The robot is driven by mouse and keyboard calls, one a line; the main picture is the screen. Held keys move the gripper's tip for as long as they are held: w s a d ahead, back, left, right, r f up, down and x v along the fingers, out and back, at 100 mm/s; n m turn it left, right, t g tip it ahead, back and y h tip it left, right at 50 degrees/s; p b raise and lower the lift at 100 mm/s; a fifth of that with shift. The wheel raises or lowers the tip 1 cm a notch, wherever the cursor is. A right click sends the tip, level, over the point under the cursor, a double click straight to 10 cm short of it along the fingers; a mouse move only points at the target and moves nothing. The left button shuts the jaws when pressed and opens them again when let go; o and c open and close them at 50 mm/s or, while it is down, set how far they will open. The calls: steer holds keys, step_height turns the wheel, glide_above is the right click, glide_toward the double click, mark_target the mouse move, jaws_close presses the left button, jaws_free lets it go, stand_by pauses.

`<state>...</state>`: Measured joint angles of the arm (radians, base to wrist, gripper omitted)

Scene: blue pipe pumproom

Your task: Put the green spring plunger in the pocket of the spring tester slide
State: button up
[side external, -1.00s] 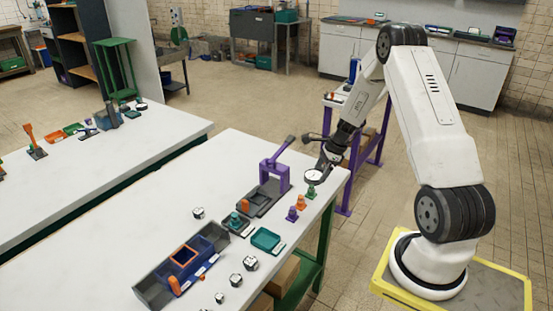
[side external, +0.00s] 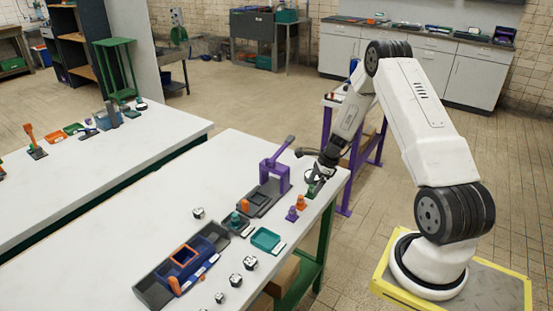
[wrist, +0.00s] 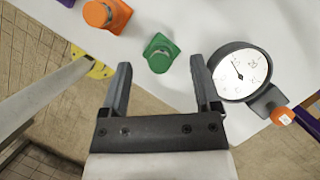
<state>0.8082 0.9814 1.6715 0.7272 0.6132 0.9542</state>
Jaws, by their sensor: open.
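The green spring plunger (wrist: 160,53) stands on the white table near its right end. In the side view it shows as a small green piece (side external: 311,191) just below my gripper (side external: 316,180). In the wrist view my gripper (wrist: 161,70) is open and empty. The plunger appears between the lines of the two fingers, just beyond their tips, with no contact visible. The pocket is not clear.
A white dial gauge (wrist: 241,74) is close beside my right finger. An orange plunger (wrist: 107,14) and a purple one (side external: 292,214) stand nearby. A teal tray (side external: 266,240), a blue-grey bin (side external: 211,238) and several nuts lie to the left. The table's far left part is clear.

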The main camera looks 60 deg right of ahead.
steer(key=shift+x, duration=1.35)
steer(key=shift+c, duration=0.2)
jaws_close()
